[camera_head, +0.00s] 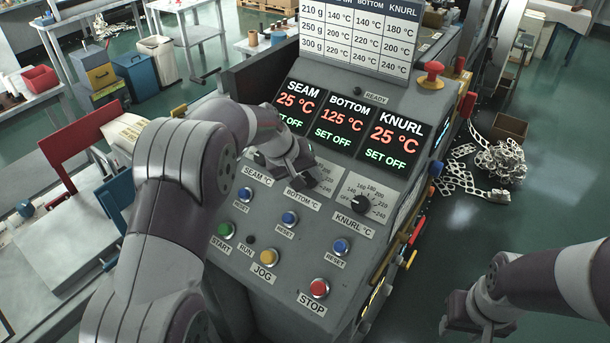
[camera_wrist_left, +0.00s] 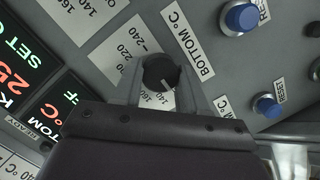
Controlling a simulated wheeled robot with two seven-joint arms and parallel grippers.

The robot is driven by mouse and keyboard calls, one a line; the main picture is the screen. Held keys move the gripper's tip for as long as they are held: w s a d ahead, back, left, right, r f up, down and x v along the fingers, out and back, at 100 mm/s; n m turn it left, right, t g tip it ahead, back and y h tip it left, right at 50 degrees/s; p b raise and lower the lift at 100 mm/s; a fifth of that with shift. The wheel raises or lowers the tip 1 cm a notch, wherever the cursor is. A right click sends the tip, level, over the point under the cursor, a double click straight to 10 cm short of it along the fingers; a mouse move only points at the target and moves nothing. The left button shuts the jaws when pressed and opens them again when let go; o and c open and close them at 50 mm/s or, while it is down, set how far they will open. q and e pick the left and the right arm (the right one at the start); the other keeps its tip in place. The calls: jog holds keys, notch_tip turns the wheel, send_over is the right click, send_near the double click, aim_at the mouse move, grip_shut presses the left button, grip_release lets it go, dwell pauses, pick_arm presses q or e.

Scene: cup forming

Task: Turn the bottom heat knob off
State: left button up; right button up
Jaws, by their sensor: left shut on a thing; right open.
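The bottom heat knob (camera_wrist_left: 161,72) is black and round, above the "BOTTOM °C" label (camera_head: 302,198). In the left wrist view it sits between the fingers of my left gripper (camera_wrist_left: 160,82), which is shut on it. In the head view my left gripper (camera_head: 304,179) hides the knob. The bottom display (camera_head: 341,121) reads 125 °C and SET OFF. My right gripper (camera_head: 482,318) is open and empty, away from the panel at the lower right.
The knurl knob (camera_head: 360,204) is right of my left gripper. Blue reset buttons (camera_head: 289,218) lie below the knobs. Start, jog and stop buttons (camera_head: 319,288) line the panel's lower part. A red emergency button (camera_head: 432,75) stands at the upper right.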

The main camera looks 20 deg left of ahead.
pick_arm(q)
jog(key=o, duration=1.1)
jog(key=shift+w, duration=0.1)
jog(key=shift+c, duration=0.2)
jog(key=v, duration=1.2)
jog(key=shift+a+r, duration=0.2)
jog(key=shift+r, duration=0.05)
